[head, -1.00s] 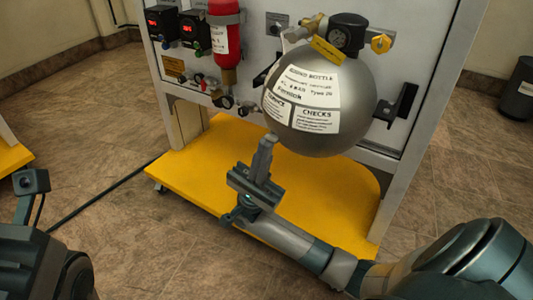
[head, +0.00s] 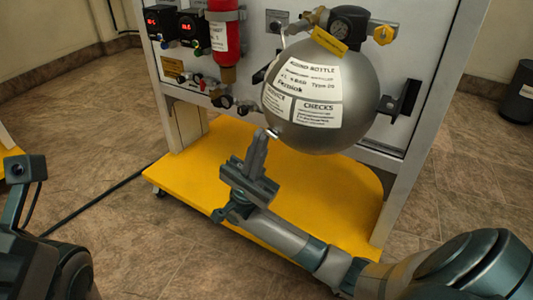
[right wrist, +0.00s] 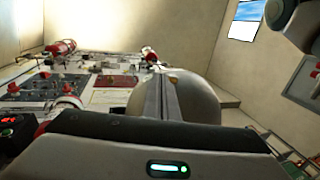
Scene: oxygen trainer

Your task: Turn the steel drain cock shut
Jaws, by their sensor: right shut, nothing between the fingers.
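The round grey bottle (head: 345,125) hangs on the front of the trainer panel. A small pale steel piece, which looks like the drain cock (head: 272,133), sticks out at the bottle's lower left. My right gripper (head: 261,136) is shut and empty, its fingers pointing up with the tips just left of and below that piece. I cannot tell whether they touch it. In the right wrist view the shut fingers (right wrist: 161,78) stand in front of the bottle (right wrist: 204,98), and the cock cannot be made out. Only part of my left arm shows, without its gripper.
The yellow base shelf (head: 330,195) lies below. A dark bin (head: 518,95) stands far right.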

